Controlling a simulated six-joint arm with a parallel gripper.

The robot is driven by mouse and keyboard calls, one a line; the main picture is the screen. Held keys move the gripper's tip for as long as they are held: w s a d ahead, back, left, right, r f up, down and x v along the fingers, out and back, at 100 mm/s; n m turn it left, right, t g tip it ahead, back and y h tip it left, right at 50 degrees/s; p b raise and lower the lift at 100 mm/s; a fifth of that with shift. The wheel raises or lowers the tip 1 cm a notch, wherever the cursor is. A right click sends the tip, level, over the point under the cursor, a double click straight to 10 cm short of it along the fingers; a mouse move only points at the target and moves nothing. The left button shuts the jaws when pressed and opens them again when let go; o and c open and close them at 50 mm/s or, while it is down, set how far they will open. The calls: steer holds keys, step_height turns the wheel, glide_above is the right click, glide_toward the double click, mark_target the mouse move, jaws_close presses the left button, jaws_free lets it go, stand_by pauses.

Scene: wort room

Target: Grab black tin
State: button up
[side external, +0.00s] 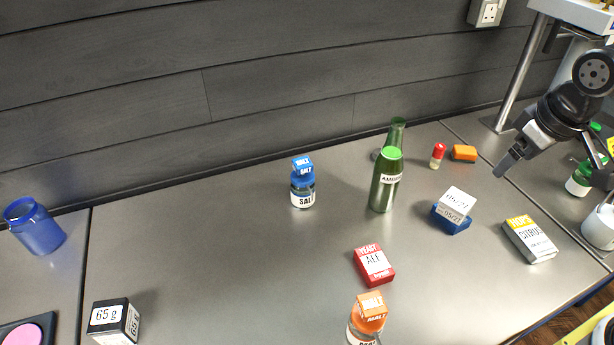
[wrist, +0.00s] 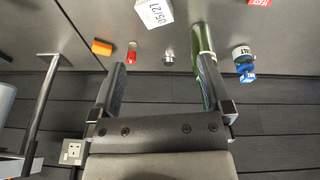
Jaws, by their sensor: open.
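The black tin (side external: 115,322) is a small black block with white "65 g" labels. It sits on the grey worktop at the front left in the side view, and is not in the wrist view. My gripper (side external: 504,166) is at the far right of the side view, above the worktop and far from the tin. In the wrist view my gripper (wrist: 160,72) is open, its two fingers wide apart with nothing held between them.
A blue jar (side external: 35,228) and a black tray (side external: 12,327) with a pink disc stand near the tin. A salt jar (side external: 303,190), green bottle (side external: 384,190), red yeast box (side external: 373,264) and orange-topped malt jar (side external: 366,322) stand between. The left-centre worktop is clear.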

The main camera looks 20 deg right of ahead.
steer(key=w+a+r+n+t, duration=0.35)
steer(key=w+a+n, duration=0.65)
steer(key=w+n, duration=0.35)
steer(key=w+a+n+t+y, duration=0.2)
steer(key=w+a+n+y, duration=0.1)
steer(key=a+n, duration=0.55)
steer(key=w+a+n+t+y, duration=0.1)
steer(key=w+a+n+y, duration=0.4)
steer(key=a, duration=0.6)
steer(key=s+a+f+n+g+y, duration=0.1)
steer(key=s+a+n+g+y, duration=0.15)
steer(key=s+a+n, duration=0.45)
steer(key=s+a+f+n+g+y, duration=0.1)
steer(key=s+a+f+n+g, duration=0.15)
steer(key=a+n, duration=0.8)
steer(key=s+a+f+n+g+y, duration=0.1)
steer(key=s+a+n+g+y, duration=0.15)
steer(key=s+a+n, duration=0.65)
steer(key=m, duration=0.3)
glide_toward(115, 324)
steer(key=shift+w+a+f+h, duration=0.2)
steer(key=shift+w+a+h, duration=0.1)
steer(key=shift+w+a, duration=0.55)
steer(key=shift+a+f, duration=0.1)
steer(key=shift+f, duration=0.5)
